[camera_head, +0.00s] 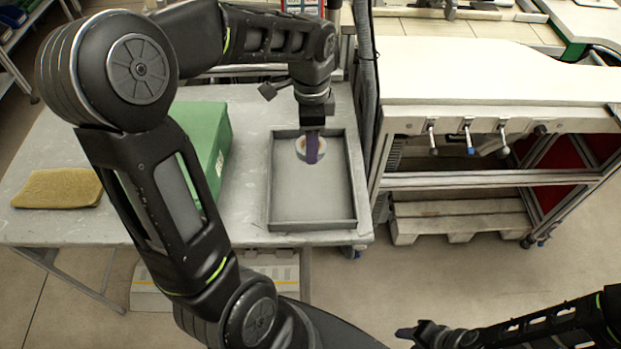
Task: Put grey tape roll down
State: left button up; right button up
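The grey tape roll (301,146) is at the far end of a shallow grey tray (271,190) on the left table. It looks like a small ring with a pale and brownish centre. I cannot tell whether the fingers are closed on the roll, or whether the roll rests on the tray floor. My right gripper (405,333) is low at the bottom, away from the table, with no object visible at it.
The grey table (80,150) also holds a green box (207,135) left of the tray and a tan folded cloth (58,188). A white workbench (470,80) with hanging tools stands to the right. The near part of the tray is empty.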

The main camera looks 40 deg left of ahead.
pick_arm(q)
jog(key=shift+f, duration=0.1)
send_over(310, 179)
jog(key=shift+f+p, duration=0.4)
jog(key=shift+f, duration=2.65)
jog(key=shift+f, duration=1.85)
jog(key=shift+f, duration=0.15)
jog(key=o, duration=1.3)
jog(key=shift+o, duration=0.2)
notch_tip(310, 179, up, 12)
jog(key=shift+r, duration=0.2)
